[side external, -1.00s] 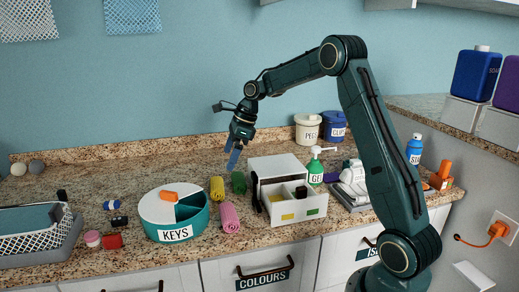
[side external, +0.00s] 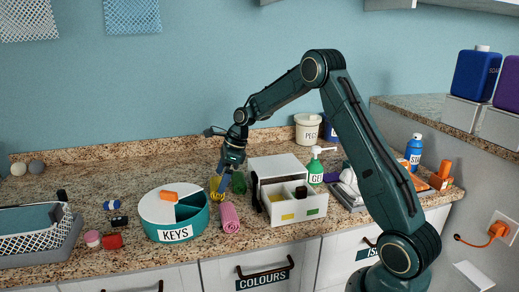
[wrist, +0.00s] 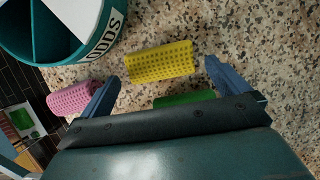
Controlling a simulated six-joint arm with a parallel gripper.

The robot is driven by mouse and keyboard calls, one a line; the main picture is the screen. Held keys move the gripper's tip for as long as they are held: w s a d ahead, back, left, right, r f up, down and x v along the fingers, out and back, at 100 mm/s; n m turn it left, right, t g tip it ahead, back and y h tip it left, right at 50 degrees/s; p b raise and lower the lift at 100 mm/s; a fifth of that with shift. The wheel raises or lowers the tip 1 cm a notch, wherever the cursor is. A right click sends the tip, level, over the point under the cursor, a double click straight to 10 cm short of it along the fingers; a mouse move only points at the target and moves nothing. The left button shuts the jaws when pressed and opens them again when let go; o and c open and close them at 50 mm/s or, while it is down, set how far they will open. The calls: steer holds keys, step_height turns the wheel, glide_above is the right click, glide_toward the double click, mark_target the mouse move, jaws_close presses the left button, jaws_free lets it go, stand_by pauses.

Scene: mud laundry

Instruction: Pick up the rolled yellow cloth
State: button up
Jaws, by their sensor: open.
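The rolled yellow cloth (side external: 213,189) lies on the granite counter between the round KEYS container and the green rolled cloth, partly hidden by my gripper in the side view. In the wrist view the yellow cloth (wrist: 160,61) lies ahead of and between my two blue fingers. My gripper (side external: 221,188) points down, close above the cloth. The wrist view shows my gripper (wrist: 160,75) open and empty, with one finger to each side of the cloth. I cannot tell the exact height of the fingertips.
A pink rolled cloth (side external: 230,217) and a green rolled cloth (side external: 239,183) lie close by. The teal and white KEYS container (side external: 176,234) stands to the left. A white drawer box (side external: 298,212) stands to the right. The counter behind is fairly clear.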

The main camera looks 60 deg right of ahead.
mark_target(219, 182)
steer(key=shift+x, duration=1.9)
steer(key=c, duration=0.9)
